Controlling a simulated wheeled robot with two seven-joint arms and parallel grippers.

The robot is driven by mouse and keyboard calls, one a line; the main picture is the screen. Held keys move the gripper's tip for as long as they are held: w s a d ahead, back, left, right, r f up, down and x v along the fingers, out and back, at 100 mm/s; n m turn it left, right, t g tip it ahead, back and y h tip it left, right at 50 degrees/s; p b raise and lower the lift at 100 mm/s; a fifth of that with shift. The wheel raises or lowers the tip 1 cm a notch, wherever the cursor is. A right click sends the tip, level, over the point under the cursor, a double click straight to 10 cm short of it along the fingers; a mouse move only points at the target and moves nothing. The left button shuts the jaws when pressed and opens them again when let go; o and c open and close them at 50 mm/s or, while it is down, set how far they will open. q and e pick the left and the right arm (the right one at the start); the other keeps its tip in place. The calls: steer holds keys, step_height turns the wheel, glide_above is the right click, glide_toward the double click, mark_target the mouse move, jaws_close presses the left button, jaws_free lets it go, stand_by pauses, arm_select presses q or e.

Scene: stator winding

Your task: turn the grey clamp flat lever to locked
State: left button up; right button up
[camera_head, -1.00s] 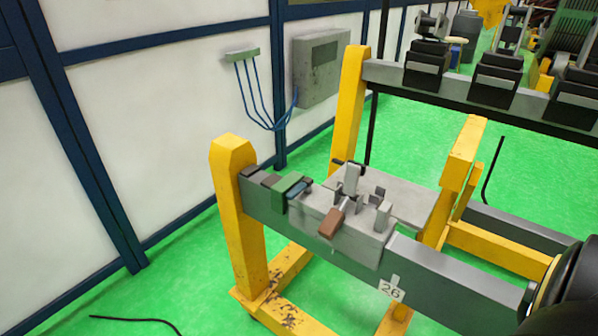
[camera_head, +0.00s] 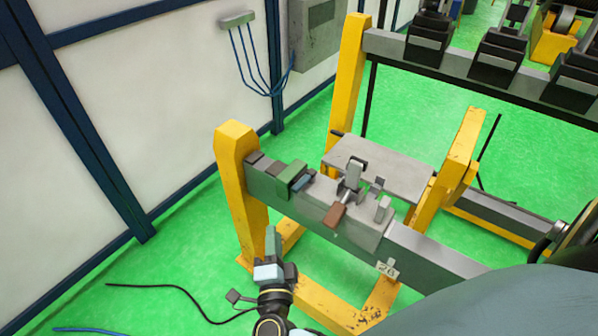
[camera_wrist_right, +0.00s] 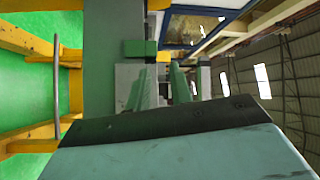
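The grey clamp (camera_head: 353,176) stands on a grey block on the dark beam in the head view. A lever with a brown grip (camera_head: 335,215) sticks out from it toward the near side, angled down. My right gripper (camera_head: 271,240) is in front of the beam, to the left of and below the lever, apart from it. In the wrist view its two green fingers (camera_wrist_right: 161,92) stand with a gap between them, and I see nothing held. The clamp cannot be made out clearly there. My left gripper is not in view.
A green block (camera_head: 291,179) and a small blue piece sit on the beam left of the clamp. A yellow post (camera_head: 240,185) holds the beam's left end. A grey plate (camera_head: 385,165) lies behind the clamp. A black cable (camera_head: 170,288) lies on the green floor.

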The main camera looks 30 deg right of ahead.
mark_target(297, 194)
step_height(297, 194, up, 4)
steer(key=s+d+m+g+h, duration=0.2)
steer(key=m+g+h, duration=0.2)
steer(key=m, duration=0.3)
steer(key=x, duration=0.6)
steer(key=p+x, duration=0.1)
steer(key=x, duration=0.6)
steer(key=shift+w+f, duration=0.15)
steer(key=shift+w, duration=0.1)
jaws_close()
